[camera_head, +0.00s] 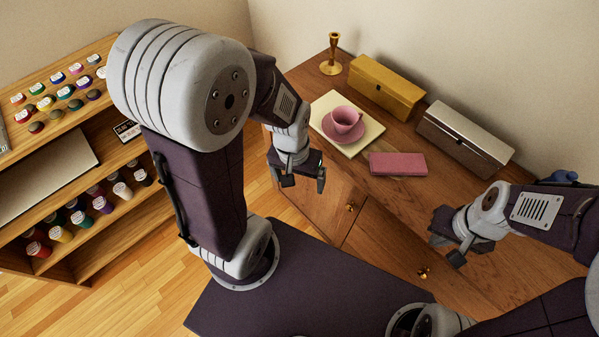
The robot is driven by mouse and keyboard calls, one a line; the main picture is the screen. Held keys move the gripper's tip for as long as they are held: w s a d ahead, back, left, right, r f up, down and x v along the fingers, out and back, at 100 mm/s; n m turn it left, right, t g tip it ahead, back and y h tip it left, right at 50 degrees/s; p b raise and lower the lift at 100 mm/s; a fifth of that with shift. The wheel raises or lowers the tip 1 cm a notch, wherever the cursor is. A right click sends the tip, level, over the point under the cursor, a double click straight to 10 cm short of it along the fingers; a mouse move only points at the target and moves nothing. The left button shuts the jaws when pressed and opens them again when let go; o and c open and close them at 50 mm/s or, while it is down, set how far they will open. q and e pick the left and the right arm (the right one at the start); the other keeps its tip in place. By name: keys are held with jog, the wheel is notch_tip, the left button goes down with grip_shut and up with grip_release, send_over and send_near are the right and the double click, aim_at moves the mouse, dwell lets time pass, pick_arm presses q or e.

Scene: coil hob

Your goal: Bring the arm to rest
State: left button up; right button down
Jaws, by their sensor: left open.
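My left gripper (298,179) hangs in front of the wooden cabinet, left of the cream board, with its fingers apart and nothing between them. Its arm rises from my base at the left and bends over at the top. My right gripper (452,250) is at the right, over the front part of the cabinet top. Its fingers are small and partly turned away, and I cannot tell whether they are open. I see nothing held in it.
The wooden cabinet (394,200) bears a pink cup (345,118) on a saucer on a cream board (325,104), a pink block (398,164), a yellow box (386,86), a grey-lidded box (465,135) and a brass candlestick (331,58). A shelf with jars (62,232) stands left.

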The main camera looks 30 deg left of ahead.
pick_arm(q)
jog(key=shift+w+a+r+m, duration=0.2)
jog(key=shift+w+m, duration=0.2)
jog(key=shift+m, duration=0.3)
jog(key=shift+r, duration=0.1)
notch_tip(320, 180, up, 2)
jog(key=p, duration=0.2)
jog(key=shift+r+p, duration=0.15)
jog(key=shift+p, duration=0.15)
